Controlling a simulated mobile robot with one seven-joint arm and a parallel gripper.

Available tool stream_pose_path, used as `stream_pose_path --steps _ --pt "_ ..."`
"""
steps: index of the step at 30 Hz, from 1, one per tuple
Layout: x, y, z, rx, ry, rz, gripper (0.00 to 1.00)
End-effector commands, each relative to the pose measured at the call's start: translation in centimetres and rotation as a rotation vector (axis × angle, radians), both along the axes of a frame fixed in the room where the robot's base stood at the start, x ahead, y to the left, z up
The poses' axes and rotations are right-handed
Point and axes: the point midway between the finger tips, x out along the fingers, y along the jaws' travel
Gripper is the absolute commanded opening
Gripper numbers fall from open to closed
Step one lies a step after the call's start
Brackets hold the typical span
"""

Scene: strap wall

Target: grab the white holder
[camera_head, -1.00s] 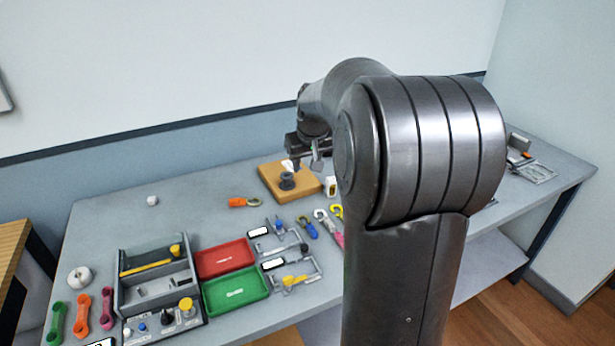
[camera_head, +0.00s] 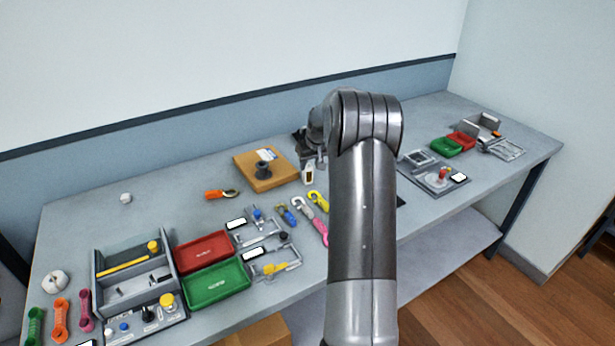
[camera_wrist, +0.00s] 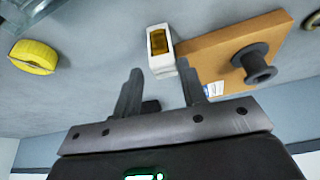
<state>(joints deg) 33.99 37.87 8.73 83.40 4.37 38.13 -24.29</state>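The white holder (camera_head: 308,172) stands upright on the table just right of the cardboard box (camera_head: 284,179). In the wrist view the white holder (camera_wrist: 161,50) shows an amber window in its face. My gripper (camera_wrist: 162,78) is open, its two fingers apart with nothing between them. The holder appears just beyond the fingertips, roughly in line with the gap; I cannot tell the exact distance. In the head view my gripper (camera_head: 309,152) is small and partly hidden by my arm, above and behind the holder.
A dark spool (camera_head: 263,169) sits on the cardboard box close beside the holder. Several coloured hooks and straps (camera_head: 303,210) lie in front. A yellow roll (camera_wrist: 33,57) lies on the holder's other side in the wrist view. Red (camera_head: 203,250) and green (camera_head: 217,285) trays are farther left.

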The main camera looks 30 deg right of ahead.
Motion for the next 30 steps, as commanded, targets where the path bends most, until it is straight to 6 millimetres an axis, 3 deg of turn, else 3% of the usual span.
stream_pose_path --steps 15,23,30 --pt "2.3 0.1 -5.6 0.000 0.001 0.000 0.38" --pt "2.5 0.0 -6.0 -0.001 -0.001 0.000 0.38" --pt "2.5 0.0 -6.0 -0.001 -0.001 0.000 0.19"
